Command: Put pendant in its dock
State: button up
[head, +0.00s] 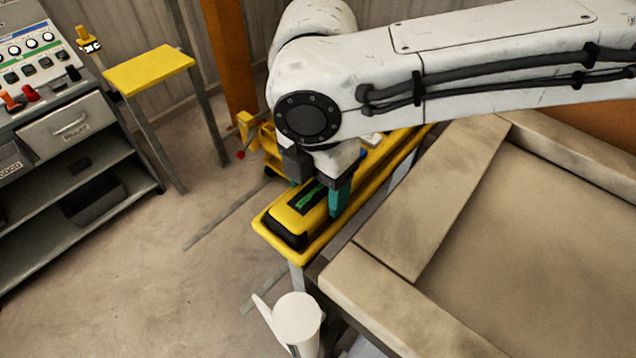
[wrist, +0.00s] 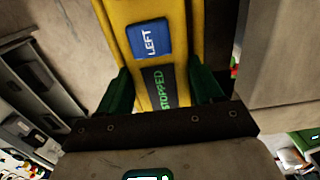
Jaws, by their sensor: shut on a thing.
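The pendant (head: 294,217) is a long yellow box with a black end and a dark strip with green marking. It lies on or just above the near end of a narrow yellow shelf (head: 268,238); I cannot tell whether it touches. My gripper (head: 318,196) is shut on it, with teal fingers on both sides. In the wrist view the pendant (wrist: 181,40) runs between the fingers of my gripper (wrist: 162,92). I cannot identify the dock for certain.
A yellow-topped stand (head: 148,70) and a grey control console (head: 65,135) are at the left. A large tank with a broad rim (head: 425,205) fills the right. A white container (head: 297,318) stands in front. Open floor (head: 170,245) lies left of the shelf.

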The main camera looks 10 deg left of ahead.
jog(key=o, duration=1.4)
notch_tip(320, 180, up, 12)
jog(key=shift+s, duration=0.1)
